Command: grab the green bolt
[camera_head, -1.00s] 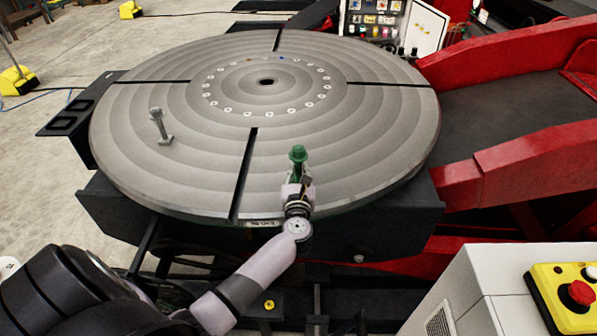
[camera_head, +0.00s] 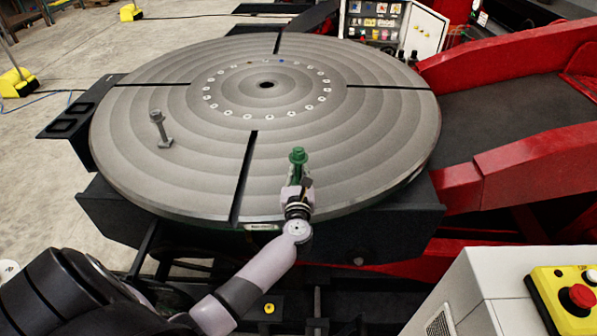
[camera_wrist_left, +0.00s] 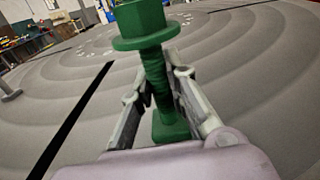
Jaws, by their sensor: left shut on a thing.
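The green bolt (camera_head: 298,155) stands upright on the round grey turntable (camera_head: 200,185), near its front edge. My left gripper (camera_head: 297,179) reaches in from the front and is shut on the bolt's shank. In the left wrist view the green bolt (camera_wrist_left: 150,50) rises between the two fingers of the left gripper (camera_wrist_left: 160,98), with its flanged head above them and its square foot low between them. The shank leans slightly in that view. My right gripper is not in view.
A grey bolt (camera_head: 160,130) stands on the turntable's left part. Dark slots cross the plate. Red tilting arms (camera_head: 520,155) flank the right side. A white cabinet (camera_head: 490,290) with a red emergency button (camera_head: 579,296) is at lower right. The turntable's middle is clear.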

